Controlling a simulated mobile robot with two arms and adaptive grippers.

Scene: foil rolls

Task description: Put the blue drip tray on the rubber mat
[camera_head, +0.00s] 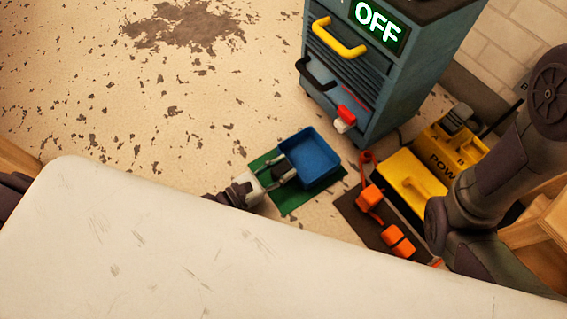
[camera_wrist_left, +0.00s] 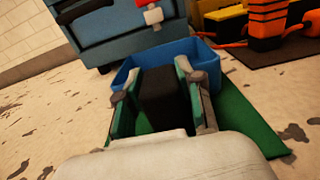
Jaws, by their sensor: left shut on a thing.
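The blue drip tray (camera_head: 312,160) is an open square tray, low over or on the green mat (camera_head: 297,203); I cannot tell if it touches it. The mat lies flat on the floor and shows around the tray in the left wrist view (camera_wrist_left: 245,125). My left gripper (camera_head: 284,173) is shut on the tray's near left side. In the left wrist view the gripper's fingers (camera_wrist_left: 160,88) stand at the near side of the tray (camera_wrist_left: 207,72), with a dark block between them. My right gripper is not in view.
A blue cabinet (camera_head: 345,85) with a lit OFF sign stands behind the tray. A dark mat (camera_head: 352,213) with orange items (camera_head: 393,237) and a yellow case (camera_head: 405,185) lie to the right. A pale surface (camera_head: 180,260) fills the foreground. Worn floor at left is clear.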

